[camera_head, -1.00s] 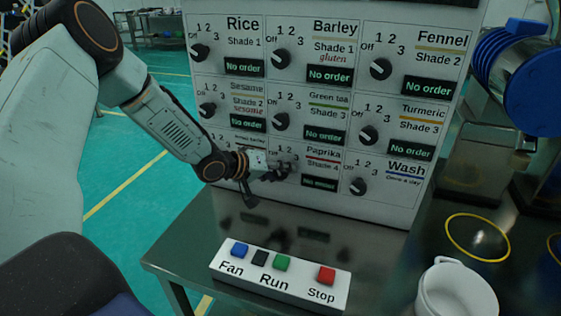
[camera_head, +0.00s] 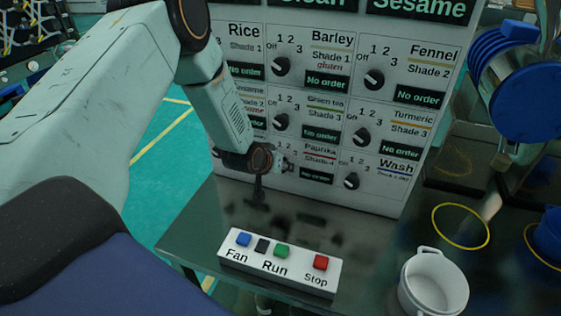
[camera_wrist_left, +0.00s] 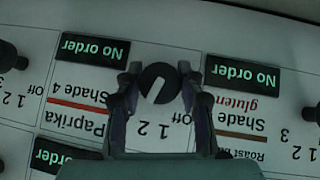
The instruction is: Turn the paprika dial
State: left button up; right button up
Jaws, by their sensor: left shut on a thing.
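The paprika dial (camera_wrist_left: 160,84) is a round dark knob on the white panel (camera_head: 378,196). My left gripper (camera_wrist_left: 159,88) has one finger on each side of it and is shut on it. In the head view my left gripper (camera_head: 284,164) reaches the panel just left of the Paprika label (camera_head: 320,148) and hides most of the dial. The wrist view shows the panel upside down, with Off, 1 and 2 by the dial; the 3 is hidden. A pale diagonal mark shows on the knob, but its setting is unclear. My right gripper is not in view.
The wash dial (camera_head: 352,181) and turmeric dial (camera_head: 361,137) sit close to the right. A box with Fan, Run and Stop buttons (camera_head: 280,262) lies on the dark table below. A white pot (camera_head: 435,283) and yellow ring (camera_head: 460,226) are at right.

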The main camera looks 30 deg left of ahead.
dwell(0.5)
pick_arm(q)
jog(key=o, duration=1.2)
jog(key=shift+r, duration=0.1)
jog(key=v, duration=1.2)
